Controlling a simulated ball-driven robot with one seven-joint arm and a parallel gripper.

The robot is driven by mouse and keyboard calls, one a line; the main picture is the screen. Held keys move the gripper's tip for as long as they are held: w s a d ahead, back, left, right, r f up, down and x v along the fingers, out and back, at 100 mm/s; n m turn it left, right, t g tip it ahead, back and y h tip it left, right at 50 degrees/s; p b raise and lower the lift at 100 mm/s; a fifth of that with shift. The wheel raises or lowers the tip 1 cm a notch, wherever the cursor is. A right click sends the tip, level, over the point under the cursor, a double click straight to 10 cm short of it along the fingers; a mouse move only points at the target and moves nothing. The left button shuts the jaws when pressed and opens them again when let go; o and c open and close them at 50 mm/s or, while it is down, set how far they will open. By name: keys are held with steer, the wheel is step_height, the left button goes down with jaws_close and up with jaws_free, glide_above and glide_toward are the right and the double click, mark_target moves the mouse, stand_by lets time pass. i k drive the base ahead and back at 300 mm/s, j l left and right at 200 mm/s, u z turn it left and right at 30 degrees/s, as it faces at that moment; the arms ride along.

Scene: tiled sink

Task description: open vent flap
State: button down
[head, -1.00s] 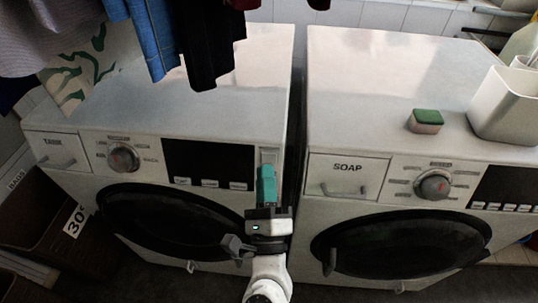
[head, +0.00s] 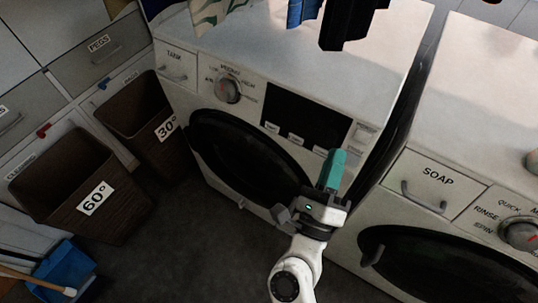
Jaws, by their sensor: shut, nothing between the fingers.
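My gripper (head: 333,166), with teal fingers, is shut and empty. It is in front of the right side of the left washing machine (head: 390,62), by its dark door, and points up at the control panel. A small pale rectangular panel (head: 364,133) sits at the right end of the control panel, just above and right of my fingertips. It may be the vent flap, but I cannot tell for sure. My gripper and arm hide the machine's lower right front.
A second machine with a SOAP drawer (head: 430,178) stands on the right, across a narrow dark gap. Brown baskets (head: 75,190) and a blue dustpan (head: 64,272) are at left. Clothes (head: 345,22) hang above. The dark floor (head: 190,250) between is clear.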

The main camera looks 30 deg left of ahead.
mark_target(219, 184)
steer(key=u, duration=1.3)
